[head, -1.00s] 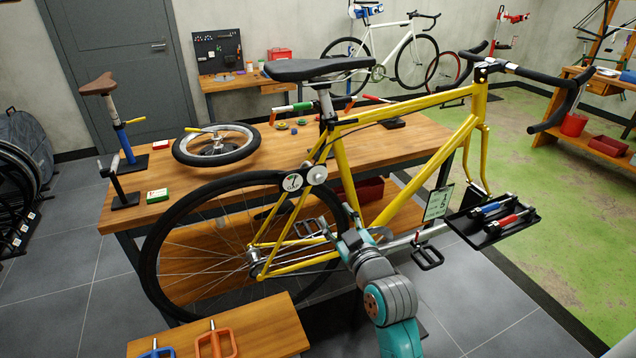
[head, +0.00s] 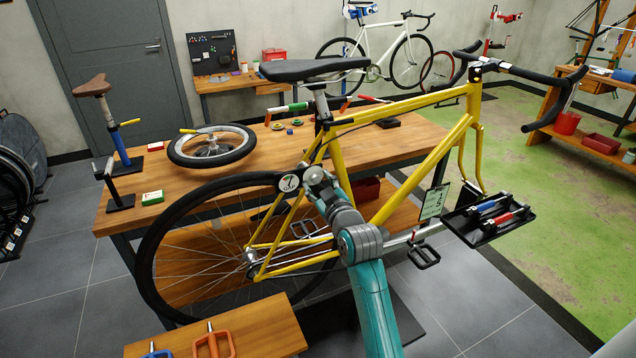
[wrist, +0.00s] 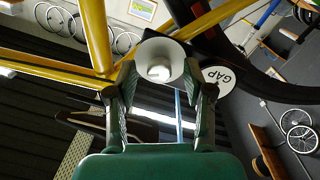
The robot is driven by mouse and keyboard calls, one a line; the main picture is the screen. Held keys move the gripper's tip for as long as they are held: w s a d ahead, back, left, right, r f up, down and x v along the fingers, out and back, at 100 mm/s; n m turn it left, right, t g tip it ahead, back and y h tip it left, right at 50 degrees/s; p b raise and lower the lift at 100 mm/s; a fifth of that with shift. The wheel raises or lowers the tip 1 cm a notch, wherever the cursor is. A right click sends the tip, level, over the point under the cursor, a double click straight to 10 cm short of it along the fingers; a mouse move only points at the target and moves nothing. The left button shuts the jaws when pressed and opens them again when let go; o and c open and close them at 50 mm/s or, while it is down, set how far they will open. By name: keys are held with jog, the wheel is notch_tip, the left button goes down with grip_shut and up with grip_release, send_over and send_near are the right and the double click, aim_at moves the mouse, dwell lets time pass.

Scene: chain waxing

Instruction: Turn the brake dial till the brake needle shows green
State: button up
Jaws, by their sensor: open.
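The brake dial (head: 314,175) is a pale grey round knob on the yellow bicycle frame, above the rear wheel. In the wrist view the dial (wrist: 161,62) shows as a pale round cup between the finger ends. The round white gauge (head: 289,183) sits just left of it; its needle and colours are too small to read. In the wrist view a white disc marked GAP (wrist: 218,80) lies right of the dial. My gripper (wrist: 160,82) is open, one finger on each side of the dial; I cannot tell whether they touch it. In the head view my wrist mostly hides the fingers.
The yellow bicycle (head: 345,150) stands in front of a wooden workbench (head: 250,180) holding a loose wheel (head: 211,146) and small tools. A black tray (head: 470,228) with tools is at right. A low wooden bench (head: 260,325) stands at the front left.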

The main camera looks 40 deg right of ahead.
jog(key=shift+w, duration=0.2)
grip_shut()
jog(key=shift+m, duration=0.4)
